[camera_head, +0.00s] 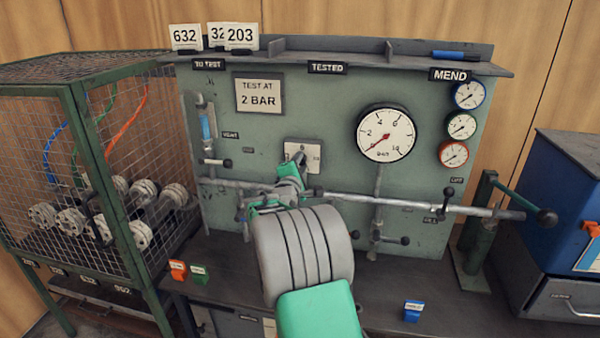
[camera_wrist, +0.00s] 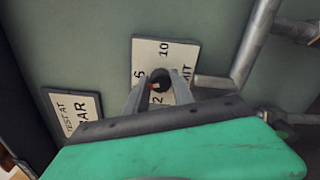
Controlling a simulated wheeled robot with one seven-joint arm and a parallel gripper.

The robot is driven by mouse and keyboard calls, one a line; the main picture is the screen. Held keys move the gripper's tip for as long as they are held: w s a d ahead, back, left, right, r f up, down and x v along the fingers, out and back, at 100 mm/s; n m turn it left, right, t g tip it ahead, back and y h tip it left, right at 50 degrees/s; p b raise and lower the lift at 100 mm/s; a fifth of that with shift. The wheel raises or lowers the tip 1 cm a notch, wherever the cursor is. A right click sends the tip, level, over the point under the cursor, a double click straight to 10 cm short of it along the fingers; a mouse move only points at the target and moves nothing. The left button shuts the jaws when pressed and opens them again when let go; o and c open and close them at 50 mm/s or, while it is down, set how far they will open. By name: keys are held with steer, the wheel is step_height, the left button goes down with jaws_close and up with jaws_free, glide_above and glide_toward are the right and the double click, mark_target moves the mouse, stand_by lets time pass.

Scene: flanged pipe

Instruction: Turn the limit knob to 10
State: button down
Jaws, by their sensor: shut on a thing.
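The limit knob (camera_wrist: 160,80) is a small dark round knob on a white scale plate (camera_wrist: 150,48) with 2, 6 and 10 marked on it. In the wrist view my gripper (camera_wrist: 160,90) has its two grey fingers on either side of the knob, shut on it. A small reddish mark shows on the knob, near the 6 side. In the head view the plate (camera_head: 315,150) sits mid-panel, and my gripper (camera_head: 299,160) reaches it from below. My fingers and wrist hide the knob and part of the plate there.
A "TEST AT 2 BAR" sign (camera_head: 259,94) is left of the plate. A large gauge (camera_head: 386,134) is to the right, its needle pointing low left. A horizontal pipe (camera_head: 420,203) and valve levers (camera_head: 390,240) lie close to my arm. A green cage (camera_head: 85,150) stands at left.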

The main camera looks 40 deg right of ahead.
steer(key=m+b, duration=0.5)
steer(key=shift+f+m+b, duration=0.3)
steer(key=shift+f+b, duration=0.05)
steer(key=shift+f, duration=0.05)
steer(key=m+b, duration=0.5)
steer(key=b, duration=0.1)
steer(key=m+b, duration=0.6)
steer(key=shift+f+m, duration=0.1)
steer(key=shift+m, duration=0.3)
steer(key=shift+w+a+m+b, duration=0.1)
steer(key=shift+m+b, duration=1.6)
steer(key=shift+m, duration=0.5)
steer(key=shift+r, duration=0.2)
steer(key=c, duration=1.1)
jaws_free()
